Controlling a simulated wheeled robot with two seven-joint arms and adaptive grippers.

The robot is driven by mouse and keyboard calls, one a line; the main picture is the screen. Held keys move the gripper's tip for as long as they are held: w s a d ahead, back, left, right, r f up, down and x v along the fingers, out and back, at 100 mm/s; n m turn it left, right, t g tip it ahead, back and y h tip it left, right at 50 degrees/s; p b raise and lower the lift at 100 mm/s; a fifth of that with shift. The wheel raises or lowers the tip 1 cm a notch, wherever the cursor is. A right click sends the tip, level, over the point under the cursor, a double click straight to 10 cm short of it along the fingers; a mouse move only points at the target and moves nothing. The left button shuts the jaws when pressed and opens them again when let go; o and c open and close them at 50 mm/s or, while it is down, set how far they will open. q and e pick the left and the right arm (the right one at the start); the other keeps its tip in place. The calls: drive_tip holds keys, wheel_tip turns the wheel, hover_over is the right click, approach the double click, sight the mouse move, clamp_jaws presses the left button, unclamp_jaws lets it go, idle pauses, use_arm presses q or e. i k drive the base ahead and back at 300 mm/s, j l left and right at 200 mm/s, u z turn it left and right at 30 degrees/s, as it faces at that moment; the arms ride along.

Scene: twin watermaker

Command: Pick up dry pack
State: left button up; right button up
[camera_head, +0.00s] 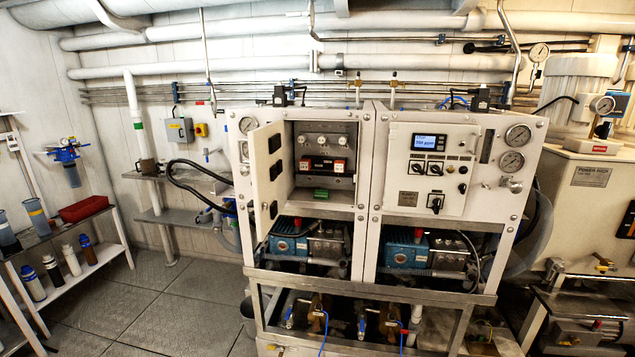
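I cannot pick out a dry pack with certainty in the head view. The left half of the twin watermaker cabinet (377,240) has its door (266,182) swung open to the left. Inside the open compartment are a row of black and red components (325,164) and a small green part (321,194) below them. A red tray (83,208) lies on the left shelf's top; its contents are too small to tell. Neither of my grippers shows in this view.
The left shelf (75,227) holds several bottles and blue filter housings. A grey wall shelf (185,217) stands left of the cabinet. The right panel (431,168) is shut, its display lit. Machinery stands at the right. The tiled floor (165,305) at the left front is clear.

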sight(319, 193)
drive_tip(key=j+z, duration=0.3)
drive_tip(key=j, duration=0.55)
drive_tip(key=j+z, duration=0.25)
drive_tip(key=j, duration=0.6)
drive_tip(key=k+j+z, duration=0.1)
drive_tip(key=j+z, duration=0.2)
drive_tip(key=j, duration=0.5)
